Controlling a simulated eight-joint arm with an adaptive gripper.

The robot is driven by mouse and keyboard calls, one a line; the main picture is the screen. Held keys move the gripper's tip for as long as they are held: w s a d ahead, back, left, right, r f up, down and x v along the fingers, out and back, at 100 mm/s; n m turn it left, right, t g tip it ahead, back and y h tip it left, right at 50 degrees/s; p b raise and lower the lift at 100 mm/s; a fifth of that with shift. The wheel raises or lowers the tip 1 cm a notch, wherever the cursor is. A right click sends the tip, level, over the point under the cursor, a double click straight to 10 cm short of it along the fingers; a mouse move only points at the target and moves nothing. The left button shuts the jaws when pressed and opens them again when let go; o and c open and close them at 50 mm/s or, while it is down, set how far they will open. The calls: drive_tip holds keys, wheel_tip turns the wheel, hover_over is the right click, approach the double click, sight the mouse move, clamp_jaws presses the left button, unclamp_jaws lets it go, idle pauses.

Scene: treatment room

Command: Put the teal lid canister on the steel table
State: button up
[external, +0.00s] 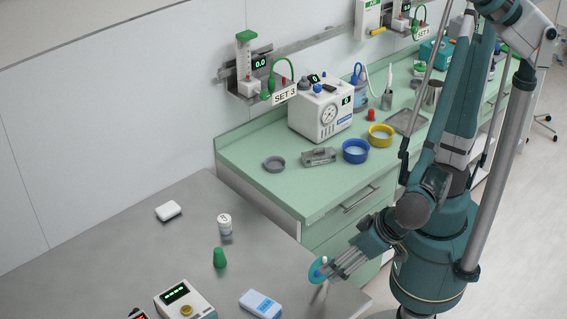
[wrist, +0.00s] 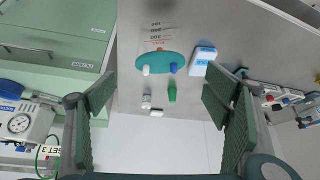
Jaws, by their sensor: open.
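The teal lid canister has a teal disc lid (external: 318,270) with a white and a blue port, seen at the right edge of the steel table (external: 185,237) in the external view. In the wrist view its lid (wrist: 160,64) is upper centre, with a clear, marked body above it in the picture. My gripper (external: 333,268) is open beside the canister at lid height. In the wrist view, the two fingers (wrist: 161,100) stand wide apart, with the lid beyond and between them. Whether the canister's base touches the table is unclear. Its clear body is hard to see externally.
On the steel table are a green bottle (external: 219,258), a white-capped jar (external: 225,224), a white box (external: 168,211), a blue-white pack (external: 260,304) and a meter (external: 185,299). The green counter (external: 300,185) behind holds a pump (external: 322,110) and bowls. The table's middle is mostly clear.

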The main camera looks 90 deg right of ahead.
drive_tip(key=shift+w+d, duration=0.1)
drive_tip(key=w+d+r+n+y, duration=0.1)
drive_tip(key=d+r, duration=0.3)
drive_tip(key=d, duration=0.5)
drive_tip(key=w+d+r+n+t+y, duration=0.1)
drive_tip(key=w+d+r+n, duration=0.2)
drive_tip(key=d, duration=0.6)
drive_tip(key=w+d+r+n+y, duration=0.1)
drive_tip(key=w+d+r, duration=0.3)
drive_tip(key=d, duration=0.5)
drive_tip(key=shift+r+n+t, duration=0.3)
drive_tip(key=shift+r+n, duration=0.3)
